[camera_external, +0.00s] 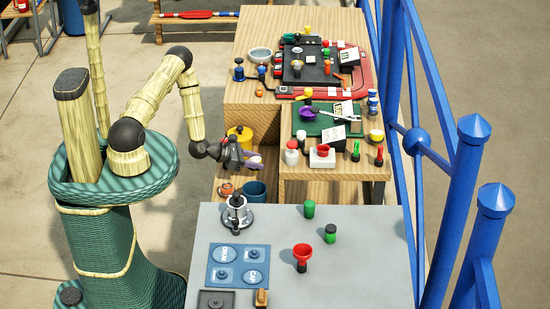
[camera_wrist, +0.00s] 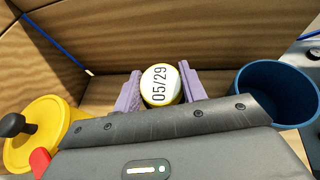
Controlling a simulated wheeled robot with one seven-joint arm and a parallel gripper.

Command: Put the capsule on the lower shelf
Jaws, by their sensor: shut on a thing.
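The capsule (camera_wrist: 161,85) shows a round white face marked "05/29" with a yellow rim in the wrist view. My gripper (camera_wrist: 160,92) is shut on it, with a purple finger on each side. In the external view my gripper (camera_external: 255,162) is low, at the left of the wooden benches, over the lower shelf (camera_external: 228,188). I cannot make out the capsule clearly there. The lower shelf's board also shows in the wrist view (camera_wrist: 98,92), beyond my gripper. Whether the capsule touches the board is hidden.
A yellow pot with a black knob (camera_wrist: 32,135) stands left of my gripper in the wrist view. A blue mug (camera_wrist: 277,92) stands close on the right. A small orange-brown thing (camera_external: 226,188) sits beside the mug in the external view. A grey counter (camera_external: 350,250) is in front.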

